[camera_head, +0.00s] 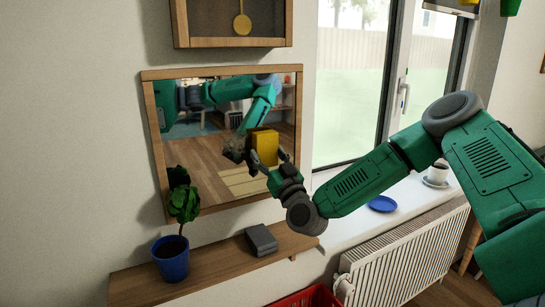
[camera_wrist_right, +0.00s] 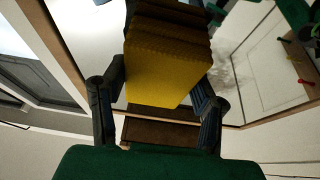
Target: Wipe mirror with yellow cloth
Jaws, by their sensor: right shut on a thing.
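The mirror (camera_head: 205,168) hangs on the wall in a wooden frame and reflects my green arm and a wooden floor. My right gripper (camera_head: 268,160) is in front of the mirror's right half, shut on the folded yellow cloth (camera_head: 264,147). In the right wrist view the cloth (camera_wrist_right: 158,70) sits between the two dark fingers of the gripper (camera_wrist_right: 158,90). The mirror (camera_wrist_right: 252,75) also shows there, with a grey smudge on its glass. I cannot tell whether the cloth touches the glass. My left gripper is not in view.
A wooden shelf (camera_head: 205,268) below the mirror bears a potted plant (camera_head: 172,258) and a grey block (camera_head: 261,240). A clock case (camera_head: 205,42) hangs above. At the right are a windowsill with a blue saucer (camera_head: 382,204) and cup (camera_head: 437,174), and a radiator (camera_head: 405,260).

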